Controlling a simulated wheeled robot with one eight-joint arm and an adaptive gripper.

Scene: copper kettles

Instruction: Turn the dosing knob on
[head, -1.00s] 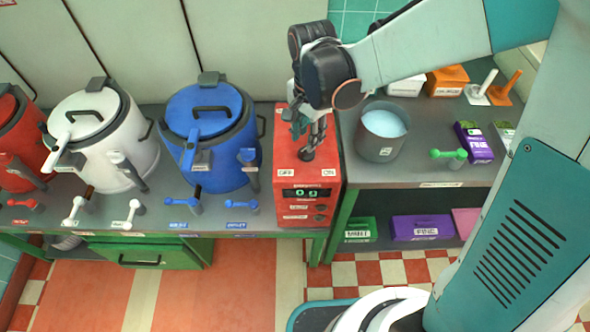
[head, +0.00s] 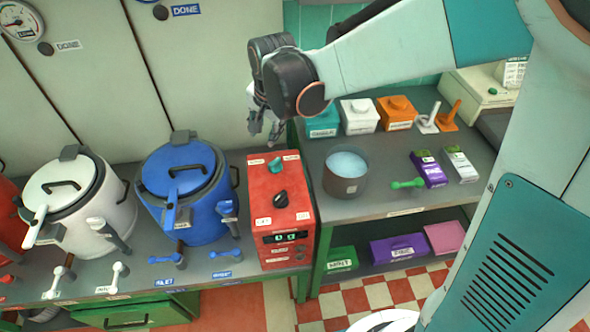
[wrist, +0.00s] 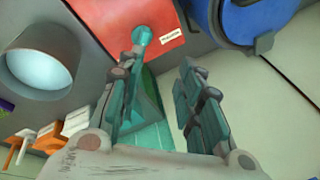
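The red dosing box (head: 256,214) stands at the right end of the kettle counter. A black knob (head: 281,199) sits on its top, lying slantwise between small white labels whose print I cannot read. A teal knob (head: 275,165) sits behind it; this also shows in the wrist view (wrist: 142,35). A dark display (head: 282,236) is on the box's front. My gripper (head: 262,136) is above and behind the box, clear of the black knob. In the wrist view its two fingers (wrist: 162,68) are apart with nothing between them, the left one close to the teal knob in the picture.
A blue kettle (head: 195,212) and a white kettle (head: 95,215) stand left of the box. A grey pot of pale blue liquid (head: 345,186) stands right on a lower counter. Lidded boxes (head: 358,117) line the back there. Pale panels rise behind the kettles.

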